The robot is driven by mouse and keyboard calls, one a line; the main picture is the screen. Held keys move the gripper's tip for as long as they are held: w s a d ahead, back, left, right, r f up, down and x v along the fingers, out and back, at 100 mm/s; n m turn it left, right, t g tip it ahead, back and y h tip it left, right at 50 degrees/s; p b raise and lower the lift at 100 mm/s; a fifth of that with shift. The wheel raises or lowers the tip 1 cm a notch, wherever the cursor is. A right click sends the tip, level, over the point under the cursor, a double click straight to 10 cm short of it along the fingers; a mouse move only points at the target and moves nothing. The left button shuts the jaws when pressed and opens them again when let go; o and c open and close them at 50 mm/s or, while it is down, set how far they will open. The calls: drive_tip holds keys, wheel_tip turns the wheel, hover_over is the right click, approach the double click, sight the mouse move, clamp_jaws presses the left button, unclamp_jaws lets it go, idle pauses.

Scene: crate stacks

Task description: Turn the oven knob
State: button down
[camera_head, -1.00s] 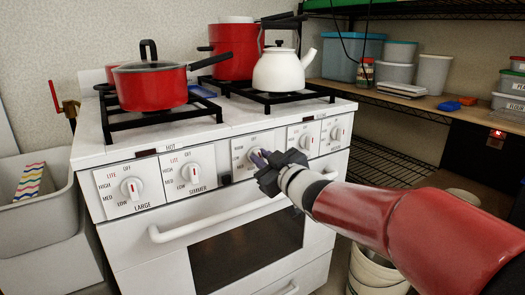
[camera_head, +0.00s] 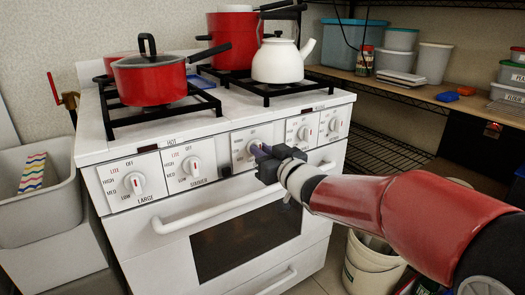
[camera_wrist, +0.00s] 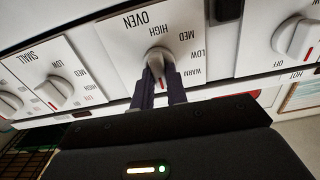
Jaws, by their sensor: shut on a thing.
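The oven knob (camera_wrist: 157,55) is a white knob on a white panel marked OVEN, HIGH, MED, LOW and WARM, upside down in the wrist view. My gripper (camera_wrist: 160,76) is shut on it, with one dark finger on each side. The knob's red mark shows between the fingers, pointing away from the OVEN lettering. In the head view my gripper (camera_head: 259,152) is at the middle of the stove front, and it partly covers the knob (camera_head: 252,146) and its panel.
Other burner knobs (camera_head: 134,182) flank the oven knob. The white oven handle (camera_head: 225,212) runs below it. A red pot (camera_head: 150,82) and a white kettle (camera_head: 284,63) stand on the stove. A white bucket (camera_head: 370,268) is on the floor below my arm.

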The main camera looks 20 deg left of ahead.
drive_tip(key=c, duration=1.4)
unclamp_jaws()
drive_tip(key=v, duration=0.7)
drive_tip(key=shift+s+d+b, duration=0.25)
drive_tip(key=shift+s+b, duration=0.05)
